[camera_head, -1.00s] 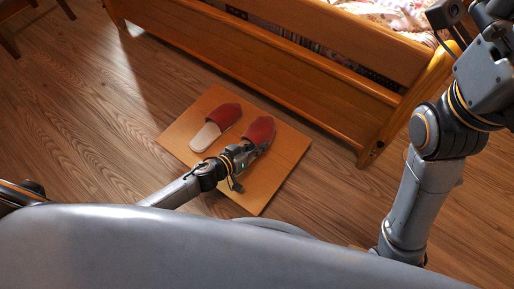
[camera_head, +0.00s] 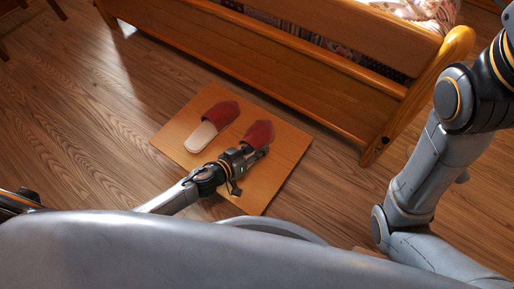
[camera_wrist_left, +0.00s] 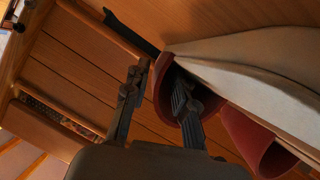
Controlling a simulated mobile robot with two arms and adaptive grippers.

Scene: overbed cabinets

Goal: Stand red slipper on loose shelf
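Two red slippers with pale soles lie side by side on the loose shelf (camera_head: 284,172), a flat square wooden board on the floor. My left gripper (camera_head: 254,153) is at the near end of the right red slipper (camera_head: 259,134) and hides part of it. The left red slipper (camera_head: 221,114) is clear of it. In the left wrist view, my left gripper's (camera_wrist_left: 158,92) fingers are apart. One finger reaches inside the red rim of the near slipper (camera_wrist_left: 161,82), the other is outside with a visible gap. The other slipper (camera_wrist_left: 245,140) is beyond. My right gripper is out of view.
A wooden bed frame (camera_head: 290,65) stands just behind the board, with its post (camera_head: 425,95) at the right. My right arm fills the right side. Bare wooden floor (camera_head: 80,130) lies to the left.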

